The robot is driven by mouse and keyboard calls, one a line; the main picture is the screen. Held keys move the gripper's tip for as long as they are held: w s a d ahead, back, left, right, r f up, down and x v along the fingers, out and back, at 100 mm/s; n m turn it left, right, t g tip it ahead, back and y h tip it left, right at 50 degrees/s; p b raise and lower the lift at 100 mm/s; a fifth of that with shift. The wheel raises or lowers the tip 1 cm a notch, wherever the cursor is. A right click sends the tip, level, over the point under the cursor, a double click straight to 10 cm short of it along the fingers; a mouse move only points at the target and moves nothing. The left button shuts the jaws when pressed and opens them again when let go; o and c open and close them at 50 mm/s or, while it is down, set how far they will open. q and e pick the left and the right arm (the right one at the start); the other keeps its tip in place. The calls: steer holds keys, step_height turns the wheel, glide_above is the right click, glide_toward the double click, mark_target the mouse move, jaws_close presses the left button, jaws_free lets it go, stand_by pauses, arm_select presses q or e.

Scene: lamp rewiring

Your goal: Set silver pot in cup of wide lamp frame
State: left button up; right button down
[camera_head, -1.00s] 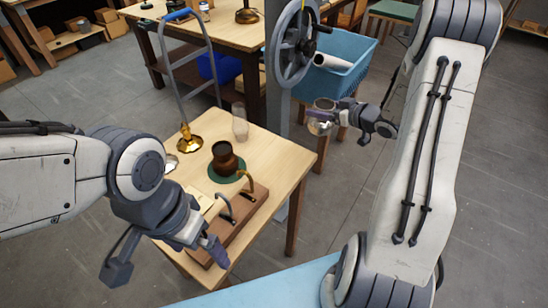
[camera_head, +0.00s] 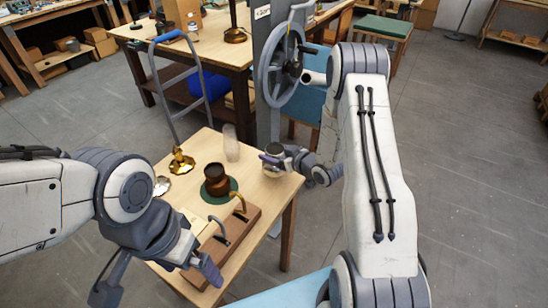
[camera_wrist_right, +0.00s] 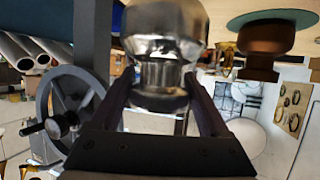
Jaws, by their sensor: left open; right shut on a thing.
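The silver pot (camera_head: 274,155) is held by my right gripper (camera_head: 284,161) above the table's back right edge. In the right wrist view the shiny silver pot (camera_wrist_right: 165,45) sits between the two fingers. My left gripper (camera_head: 157,280) is open and empty at the table's front left. A long wooden base with curved hooks (camera_head: 225,245) lies near the table's front right edge; I cannot tell whether it is the wide lamp frame. I cannot make out a cup on it.
A brown pot (camera_head: 216,180) stands on a round green mat (camera_head: 232,194). A grey post with a handwheel (camera_head: 279,66) rises behind the table (camera_head: 275,205).

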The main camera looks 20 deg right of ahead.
step_height(320, 180, down, 3)
steer(key=shift+r+p, duration=0.2)
steer(key=shift+p, duration=0.25)
steer(key=shift+f, duration=0.1)
steer(key=shift+f, duration=0.1)
steer(key=shift+f+b, duration=0.15)
steer(key=shift+b, duration=0.15)
jaws_free()
